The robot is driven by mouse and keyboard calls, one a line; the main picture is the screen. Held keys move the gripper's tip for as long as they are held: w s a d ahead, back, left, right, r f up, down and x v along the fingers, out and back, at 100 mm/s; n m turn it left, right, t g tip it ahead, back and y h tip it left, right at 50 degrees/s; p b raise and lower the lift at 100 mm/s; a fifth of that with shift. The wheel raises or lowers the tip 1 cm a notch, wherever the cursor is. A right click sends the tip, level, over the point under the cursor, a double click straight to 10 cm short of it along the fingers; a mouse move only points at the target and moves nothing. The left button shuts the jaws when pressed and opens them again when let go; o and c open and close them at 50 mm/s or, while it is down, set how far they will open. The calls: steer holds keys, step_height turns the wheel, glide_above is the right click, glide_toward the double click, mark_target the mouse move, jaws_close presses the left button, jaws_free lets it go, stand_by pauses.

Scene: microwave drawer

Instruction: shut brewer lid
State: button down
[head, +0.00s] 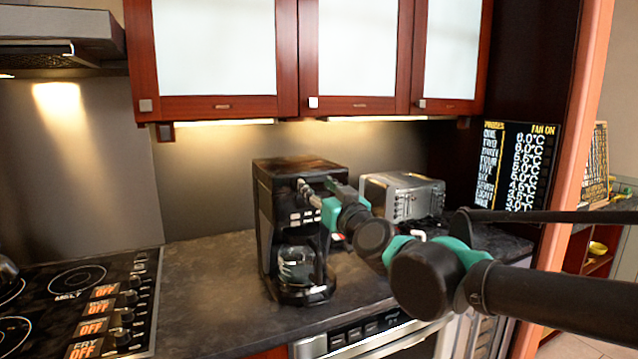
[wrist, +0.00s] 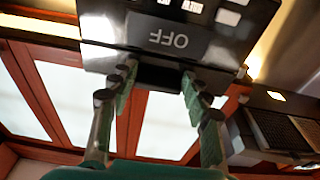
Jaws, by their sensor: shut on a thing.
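The black coffee brewer (head: 266,215) stands on the counter with a glass carafe (head: 296,266) in its lower bay. Its lid (head: 298,166) looks flat on top in the head view; whether it is fully down I cannot tell. My gripper (head: 306,190) is at the brewer's upper front. In the wrist view, my gripper (wrist: 158,82) has its two fingers on either side of a dark block (wrist: 158,77) at the brewer's top front edge, apparently part of the lid. The brewer's panel (wrist: 175,38) shows OFF.
A silver toaster oven (head: 403,197) stands right of the brewer, behind my arm. The cooktop (head: 78,290) is at the left. Wall cabinets (head: 215,105) hang above. The dark counter (head: 205,290) is clear between cooktop and brewer.

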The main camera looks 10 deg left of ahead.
steer(key=shift+s+f, duration=0.1)
steer(key=shift+f, duration=0.15)
steer(key=c, duration=1.1)
jaws_free()
steer(key=o, duration=0.4)
steer(key=shift+r, duration=0.1)
steer(key=shift+v, duration=5.95)
